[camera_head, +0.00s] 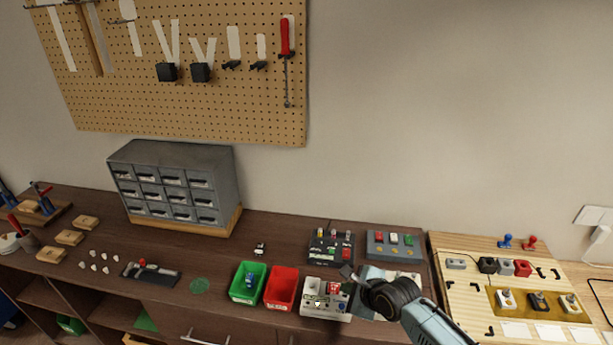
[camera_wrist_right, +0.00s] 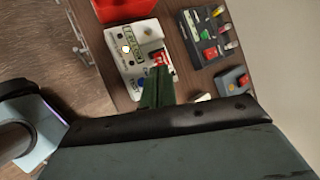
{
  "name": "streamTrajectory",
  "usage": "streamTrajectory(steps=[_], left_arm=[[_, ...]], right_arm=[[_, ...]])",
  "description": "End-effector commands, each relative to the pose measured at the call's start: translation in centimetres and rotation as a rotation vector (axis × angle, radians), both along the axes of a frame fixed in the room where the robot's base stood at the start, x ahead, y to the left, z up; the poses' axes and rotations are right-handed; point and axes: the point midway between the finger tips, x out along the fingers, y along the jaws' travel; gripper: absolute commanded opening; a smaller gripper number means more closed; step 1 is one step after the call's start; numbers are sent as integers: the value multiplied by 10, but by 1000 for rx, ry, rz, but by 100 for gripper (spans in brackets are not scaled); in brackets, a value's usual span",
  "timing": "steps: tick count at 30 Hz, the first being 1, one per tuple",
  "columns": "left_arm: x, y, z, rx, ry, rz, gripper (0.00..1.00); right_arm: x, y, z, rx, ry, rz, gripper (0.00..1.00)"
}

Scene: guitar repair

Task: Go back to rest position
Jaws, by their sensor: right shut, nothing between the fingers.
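My right gripper (camera_head: 349,275) comes in from the lower right in the head view and hangs over the workbench. Its fingers are shut with nothing between them. In the right wrist view the shut fingers (camera_wrist_right: 157,85) point at a white box (camera_wrist_right: 130,60) with small knobs and a red part on it. The white box (camera_head: 318,309) also shows in the head view, just below and left of the fingertips. I cannot tell whether the fingertips touch it. My left gripper is not in view.
A green bin (camera_head: 236,296) and a red bin (camera_head: 281,304) stand left of the white box. Dark and grey trays (camera_head: 313,258) with coloured parts lie behind it. A drawer cabinet (camera_head: 150,157) stands at the back left. A wooden board (camera_head: 460,316) with fixtures is at right.

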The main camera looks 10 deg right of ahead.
Motion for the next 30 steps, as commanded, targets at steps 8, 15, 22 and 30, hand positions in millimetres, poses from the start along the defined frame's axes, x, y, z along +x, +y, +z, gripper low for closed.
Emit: streamTrajectory(steps=[8,15,22,30], left_arm=[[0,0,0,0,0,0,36],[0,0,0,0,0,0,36],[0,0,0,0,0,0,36],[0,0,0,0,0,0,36]], right_arm=[[-50,18,-3,-211,-37,263,0],[-131,20,9,-581,-112,714,0],[-206,-4,31,-903,-147,1139,0],[-263,-32,54,-1105,-141,1475,0]])
